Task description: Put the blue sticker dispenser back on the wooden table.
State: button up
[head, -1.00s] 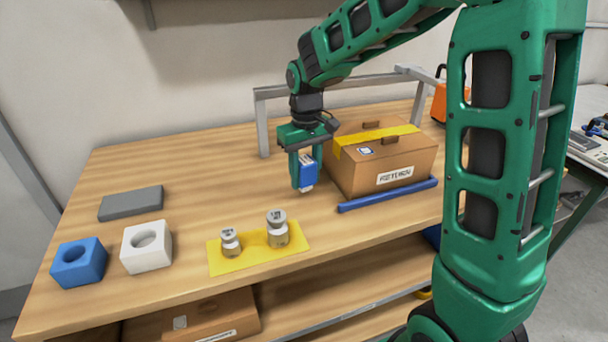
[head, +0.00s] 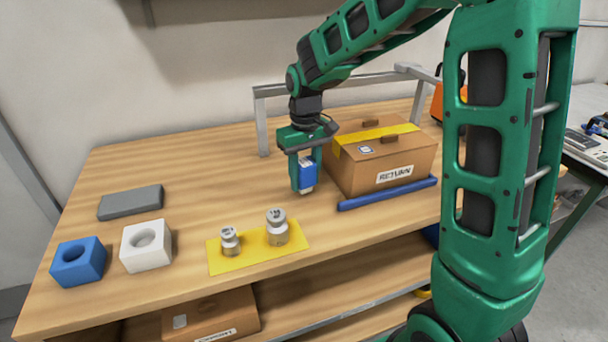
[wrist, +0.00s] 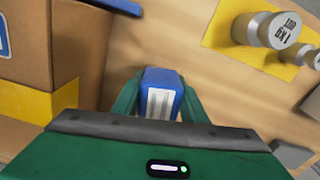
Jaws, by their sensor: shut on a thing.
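The blue sticker dispenser (head: 307,174) is a small blue block with a pale label. My gripper (head: 304,184) is shut on it, pointing down over the wooden table (head: 200,180), left of the cardboard box. In the wrist view the dispenser (wrist: 161,93) sits between my green fingers, its white label towards the camera. It is at or just above the tabletop; I cannot tell whether its base touches the wood.
The taped cardboard box (head: 370,170) stands close on the right, with a blue bar (head: 388,194) before it. Two metal weights stand on a yellow mat (head: 223,262) in front. A white block (head: 147,259), blue block (head: 78,274) and grey slab (head: 131,203) are left. Wood between is clear.

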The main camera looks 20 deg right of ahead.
jog(key=shift+f, duration=0.85)
jog(key=o, duration=1)
